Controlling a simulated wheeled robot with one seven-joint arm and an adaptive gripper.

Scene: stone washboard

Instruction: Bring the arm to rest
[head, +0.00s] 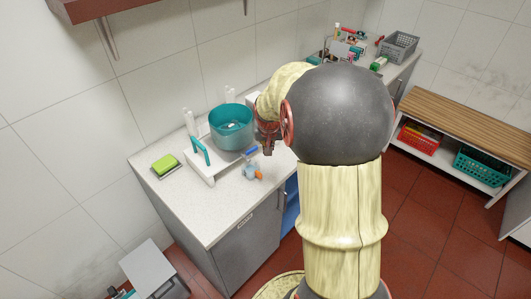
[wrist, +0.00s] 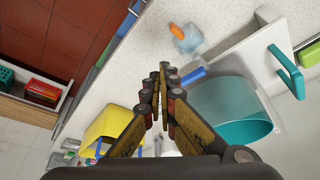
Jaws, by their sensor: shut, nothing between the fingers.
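My gripper (head: 268,147) hangs over the right edge of the counter, beside the teal tub (head: 231,127), with my arm rising in front of the counter. In the wrist view my gripper (wrist: 163,70) has its fingertips together with nothing between them. The teal tub also shows in the wrist view (wrist: 228,112), to the right of the fingers. Part of the counter behind my arm is hidden in the head view.
The counter (head: 215,220) also bears a white tray with a teal handle (head: 200,151), a green sponge (head: 165,163) and an orange-capped bottle (head: 250,171). A grey bin (head: 153,269) stands at lower left. A wooden bench (head: 480,113) stands right; red floor lies between.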

